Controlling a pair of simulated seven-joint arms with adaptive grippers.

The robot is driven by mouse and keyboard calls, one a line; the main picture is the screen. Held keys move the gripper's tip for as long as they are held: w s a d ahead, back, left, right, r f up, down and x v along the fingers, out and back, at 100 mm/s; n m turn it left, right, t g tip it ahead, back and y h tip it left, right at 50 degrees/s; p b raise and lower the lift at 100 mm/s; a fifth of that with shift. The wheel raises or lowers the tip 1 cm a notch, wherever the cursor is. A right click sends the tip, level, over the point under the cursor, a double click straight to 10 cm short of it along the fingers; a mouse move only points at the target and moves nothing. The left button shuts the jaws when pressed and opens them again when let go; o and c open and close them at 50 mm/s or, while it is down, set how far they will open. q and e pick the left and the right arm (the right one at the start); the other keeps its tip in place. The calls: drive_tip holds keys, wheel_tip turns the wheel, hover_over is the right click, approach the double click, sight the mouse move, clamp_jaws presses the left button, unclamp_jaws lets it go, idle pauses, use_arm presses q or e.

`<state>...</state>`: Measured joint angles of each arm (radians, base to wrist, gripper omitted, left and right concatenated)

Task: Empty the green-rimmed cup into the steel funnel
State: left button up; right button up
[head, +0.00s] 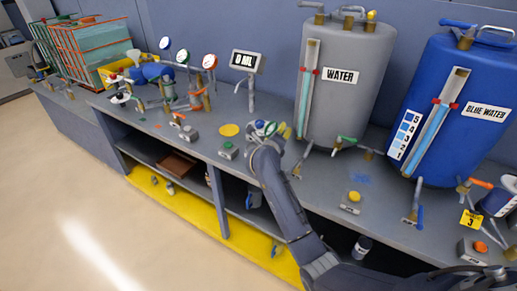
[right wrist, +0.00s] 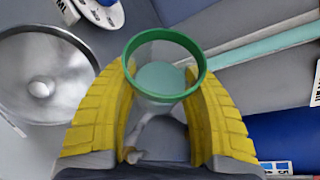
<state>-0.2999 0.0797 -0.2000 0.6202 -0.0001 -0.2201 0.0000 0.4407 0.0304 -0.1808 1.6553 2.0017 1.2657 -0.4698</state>
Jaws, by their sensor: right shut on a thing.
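My right gripper (right wrist: 165,110) is shut on the green-rimmed cup (right wrist: 133,58), its yellow fingers on both sides of the clear wall. The cup's mouth faces the wrist camera, and a pale teal area shows inside; I cannot tell how much liquid that is. The steel funnel (right wrist: 22,70) is a wide round bowl to the left of the cup in the right wrist view, apart from it. In the head view my right gripper (head: 274,129) is over the bench in front of the water tank, with the cup small there. I cannot make out the funnel in the head view. My left gripper is out of view.
The grey WATER tank (head: 362,95) and the blue BLUE WATER tank (head: 455,115) stand behind and right. A 0 ML display (head: 247,62) stands on a post.

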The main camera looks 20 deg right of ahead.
drive_tip(key=shift+f+n+t+h, duration=0.3)
drive_tip(key=shift+f+n+h, duration=0.25)
drive_tip(key=shift+n, duration=0.45)
idle(1.0)
drive_tip(key=shift+a+r+n+h+b, duration=0.1)
drive_tip(key=shift+r+n+h+b, duration=0.3)
drive_tip(key=shift+n, duration=0.3)
idle(0.6)
drive_tip(key=shift+w+a+r+n+t+h+b, duration=0.25)
drive_tip(key=shift+a+r+n+t, duration=0.25)
drive_tip(key=shift+a+n, duration=0.25)
idle(0.8)
drive_tip(key=shift+a+r+n+t+b, duration=0.2)
drive_tip(key=shift+r+n+t+b, duration=0.15)
drive_tip(key=shift+n, duration=0.5)
idle(0.5)
